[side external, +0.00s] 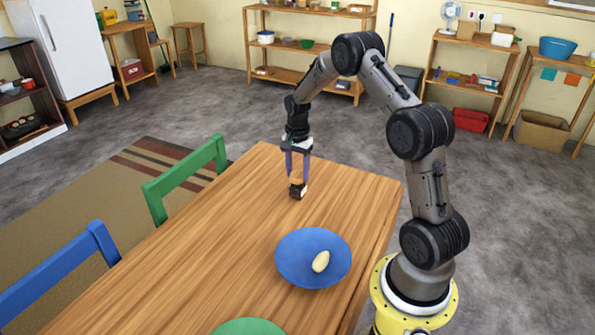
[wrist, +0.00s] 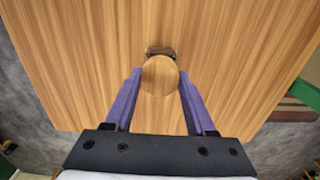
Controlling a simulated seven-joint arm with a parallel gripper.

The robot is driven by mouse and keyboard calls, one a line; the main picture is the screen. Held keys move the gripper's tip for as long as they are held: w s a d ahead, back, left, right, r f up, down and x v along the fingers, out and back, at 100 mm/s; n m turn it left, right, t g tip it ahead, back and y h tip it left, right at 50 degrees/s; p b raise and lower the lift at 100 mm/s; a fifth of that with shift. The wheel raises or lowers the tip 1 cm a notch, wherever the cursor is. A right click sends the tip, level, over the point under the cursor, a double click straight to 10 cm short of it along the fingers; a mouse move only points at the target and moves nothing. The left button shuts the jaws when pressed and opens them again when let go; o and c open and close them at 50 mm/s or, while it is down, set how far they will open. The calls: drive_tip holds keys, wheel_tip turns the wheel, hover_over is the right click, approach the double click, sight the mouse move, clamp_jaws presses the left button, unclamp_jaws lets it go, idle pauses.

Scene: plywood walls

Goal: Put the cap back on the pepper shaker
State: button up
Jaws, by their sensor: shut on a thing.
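My gripper (wrist: 160,74) points down over the table and is shut on a round wooden-topped piece, which looks like the pepper shaker's cap (wrist: 160,76). The purple fingers lie on either side of it. A small dark body with a pale patch, which looks like the pepper shaker (side external: 297,191), is at the fingertips in the side view, close to the tabletop. In the wrist view only a dark edge shows just beyond the wooden top. I cannot tell whether the cap is seated on the dark body or apart from it.
The wooden table (side external: 200,250) is mostly clear around the gripper. A blue plate (side external: 290,265) with a pale oval item (side external: 321,261) lies nearer the camera. A green plate (side external: 248,327) is at the bottom edge. Green (side external: 185,172) and blue (side external: 62,262) chairs stand along the left side.

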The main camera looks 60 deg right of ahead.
drive_tip(key=o, duration=1.4)
wheel_tip(320, 180, up, 14)
drive_tip(key=shift+f, duration=0.1)
